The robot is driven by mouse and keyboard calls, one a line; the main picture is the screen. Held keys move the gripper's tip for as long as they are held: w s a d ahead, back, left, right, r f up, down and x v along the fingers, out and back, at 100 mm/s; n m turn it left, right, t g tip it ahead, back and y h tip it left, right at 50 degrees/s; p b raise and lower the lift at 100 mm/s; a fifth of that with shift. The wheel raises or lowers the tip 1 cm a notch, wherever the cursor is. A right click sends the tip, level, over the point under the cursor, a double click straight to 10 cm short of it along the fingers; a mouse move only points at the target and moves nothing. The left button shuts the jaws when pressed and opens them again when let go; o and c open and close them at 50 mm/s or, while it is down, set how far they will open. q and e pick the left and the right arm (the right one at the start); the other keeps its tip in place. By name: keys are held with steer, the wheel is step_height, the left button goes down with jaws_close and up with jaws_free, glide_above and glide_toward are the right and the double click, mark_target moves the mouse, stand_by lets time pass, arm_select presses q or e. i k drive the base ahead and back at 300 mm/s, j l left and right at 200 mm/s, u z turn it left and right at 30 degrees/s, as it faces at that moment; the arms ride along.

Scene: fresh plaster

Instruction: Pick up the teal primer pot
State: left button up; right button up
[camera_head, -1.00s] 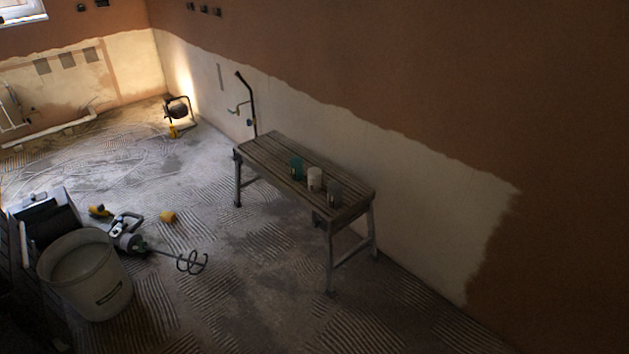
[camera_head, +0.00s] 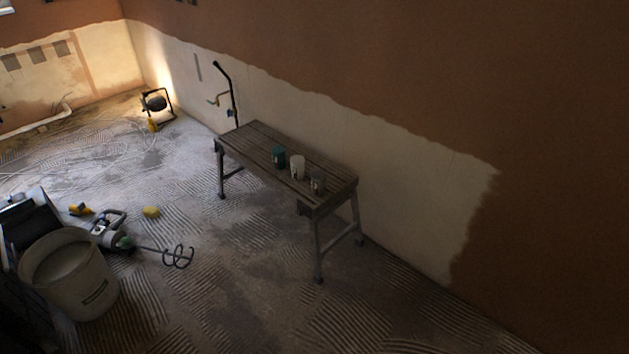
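The teal primer pot (camera_head: 279,157) stands upright on a slatted wooden workbench (camera_head: 250,139). It is the leftmost of three pots in a row. A white pot (camera_head: 297,168) stands beside it to the right, and a grey pot (camera_head: 318,181) stands near the bench's right end. The bench is some way off, along the plastered wall. Neither of my grippers shows in the head view.
A large bucket (camera_head: 72,277) and a mixer with a whisk paddle (camera_head: 178,257) are on the floor at left. Yellow items (camera_head: 151,212) lie nearby. A work lamp (camera_head: 156,104) stands at the back. The floor before the bench is clear.

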mark_target(278, 152)
steer(key=i+l+u, duration=0.1)
steer(key=i+l, duration=0.35)
steer(key=i, duration=0.25)
steer(key=i+l+u, duration=0.1)
steer(key=i+l, duration=0.45)
steer(key=i, duration=0.15)
steer(key=i+l, duration=0.55)
steer(key=i+u, duration=0.05)
steer(key=i, duration=0.1)
